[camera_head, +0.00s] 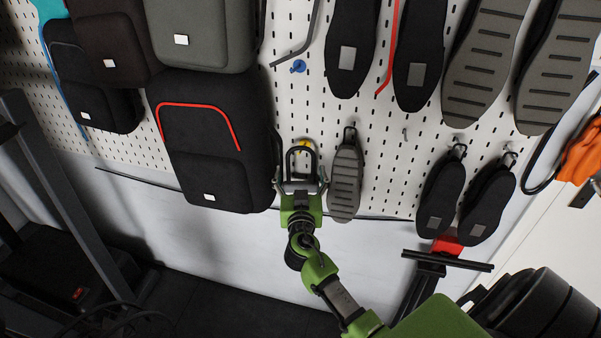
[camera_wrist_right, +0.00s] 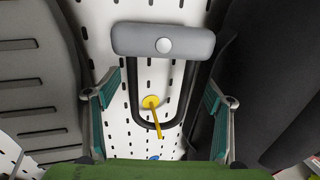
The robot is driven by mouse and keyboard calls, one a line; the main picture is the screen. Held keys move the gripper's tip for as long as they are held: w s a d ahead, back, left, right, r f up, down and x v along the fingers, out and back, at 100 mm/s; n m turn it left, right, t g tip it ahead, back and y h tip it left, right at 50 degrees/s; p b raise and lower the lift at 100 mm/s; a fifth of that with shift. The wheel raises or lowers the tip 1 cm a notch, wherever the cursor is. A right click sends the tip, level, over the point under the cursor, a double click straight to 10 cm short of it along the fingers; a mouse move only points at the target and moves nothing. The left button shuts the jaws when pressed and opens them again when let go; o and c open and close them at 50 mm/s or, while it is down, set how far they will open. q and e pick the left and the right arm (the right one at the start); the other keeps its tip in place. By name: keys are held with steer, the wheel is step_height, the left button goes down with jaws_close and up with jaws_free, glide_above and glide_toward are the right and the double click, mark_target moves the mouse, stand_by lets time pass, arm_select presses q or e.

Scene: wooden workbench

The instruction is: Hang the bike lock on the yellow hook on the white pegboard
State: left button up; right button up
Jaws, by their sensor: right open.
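The bike lock has a black U-shaped shackle and a grey crossbar (camera_wrist_right: 163,42). In the head view the lock (camera_head: 301,152) is upright against the white pegboard (camera_head: 300,113), its curved end up. The yellow hook (camera_wrist_right: 151,103) sticks out inside the shackle's loop in the wrist view, near the curved end. It shows in the head view as a small yellow spot (camera_head: 304,143). Whether the shackle rests on it is unclear. My right gripper (camera_head: 301,178) is open, one finger on each side of the shackle, with gaps in the wrist view (camera_wrist_right: 163,92). My left gripper is out of view.
A black backpack with red trim (camera_head: 215,140) hangs close left of the gripper. A grey-soled shoe (camera_head: 345,182) hangs close on its right. More bags and shoes hang around. A blue peg (camera_head: 298,66) sits above. The white wall (camera_head: 220,240) below is mostly bare.

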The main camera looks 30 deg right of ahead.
steer(key=v, duration=1.2)
steer(key=shift+r, duration=0.2)
steer(key=s+a+f+n+g+y, duration=0.2)
steer(key=s+a+f, duration=0.1)
steer(key=f, duration=0.9)
steer(key=s+a+f+n+g+y, duration=0.2)
steer(key=s+f+y, duration=0.1)
steer(key=f, duration=0.8)
steer(key=s+a+f+n+g+y, duration=0.2)
steer(key=s+a+f+n, duration=0.1)
steer(key=f, duration=0.9)
steer(key=s+a+f+n+g+y, duration=0.1)
steer(key=s+a+f+g+y, duration=0.2)
steer(key=s+f, duration=1.05)
steer(key=s+f+g, duration=0.2)
steer(key=s+f, duration=0.2)
steer(key=s, duration=0.6)
steer(key=s+d+f+n+g, duration=0.1)
steer(key=s+f+g, duration=0.2)
steer(key=s, duration=0.8)
steer(key=shift+s+d+f, duration=0.25)
steer(key=shift+d+f, duration=0.05)
steer(key=shift+f, duration=0.35)
